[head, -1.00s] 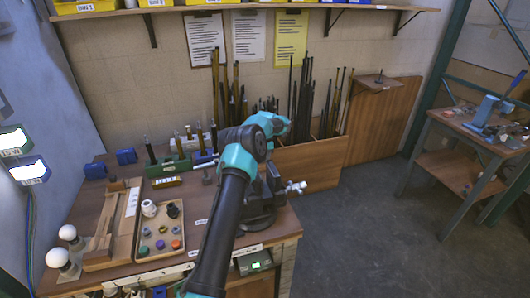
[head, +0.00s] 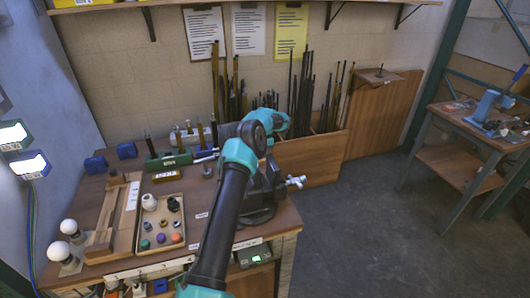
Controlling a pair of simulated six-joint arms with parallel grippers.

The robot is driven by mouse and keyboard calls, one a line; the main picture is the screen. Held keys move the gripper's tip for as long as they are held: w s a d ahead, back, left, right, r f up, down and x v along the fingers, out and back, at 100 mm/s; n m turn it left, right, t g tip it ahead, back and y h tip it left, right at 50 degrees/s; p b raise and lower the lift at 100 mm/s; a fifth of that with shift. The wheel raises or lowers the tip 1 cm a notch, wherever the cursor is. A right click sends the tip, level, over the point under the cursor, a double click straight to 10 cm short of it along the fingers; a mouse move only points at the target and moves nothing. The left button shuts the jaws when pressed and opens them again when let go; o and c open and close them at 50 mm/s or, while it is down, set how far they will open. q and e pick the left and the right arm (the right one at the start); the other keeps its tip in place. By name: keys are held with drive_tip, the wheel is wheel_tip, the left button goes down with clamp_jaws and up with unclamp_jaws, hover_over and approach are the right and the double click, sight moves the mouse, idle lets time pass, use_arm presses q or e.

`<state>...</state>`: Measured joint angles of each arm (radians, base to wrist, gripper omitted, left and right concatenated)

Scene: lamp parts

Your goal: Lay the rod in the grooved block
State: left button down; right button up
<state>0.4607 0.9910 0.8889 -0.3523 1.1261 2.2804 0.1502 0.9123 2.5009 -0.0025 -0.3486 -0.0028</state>
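A long wooden block (head: 101,246) with a lengthwise channel lies on the left of the bench; I take it as the grooved block. I see no rod in its channel, though detail is small. Several thin rods stand upright in a green rack (head: 168,161) behind it, and more stand in a wooden bin (head: 315,157) at the back. I cannot tell which is the task's rod. One arm of mine rises from the bottom centre, taken as the left; its gripper is hidden or unclear near the elbow. My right gripper is out of view.
A tray (head: 143,247) of small coloured parts lies right of the block. Two white bulbs (head: 69,227) stand at the bench's left edge. A dark vice (head: 262,200) sits at the right end, partly behind my arm. Blue bins (head: 95,165) stand at the back left.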

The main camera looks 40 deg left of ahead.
use_arm(q)
drive_tip(key=shift+d+f, duration=0.1)
drive_tip(key=shift+f, duration=0.15)
drive_tip(key=c, duration=1)
unclamp_jaws()
drive_tip(key=shift+d+f, duration=0.1)
drive_tip(key=shift+f, duration=0.05)
drive_tip(key=r, duration=1.8)
drive_tip(key=shift+a+r, duration=0.1)
drive_tip(key=shift+a, duration=0.1)
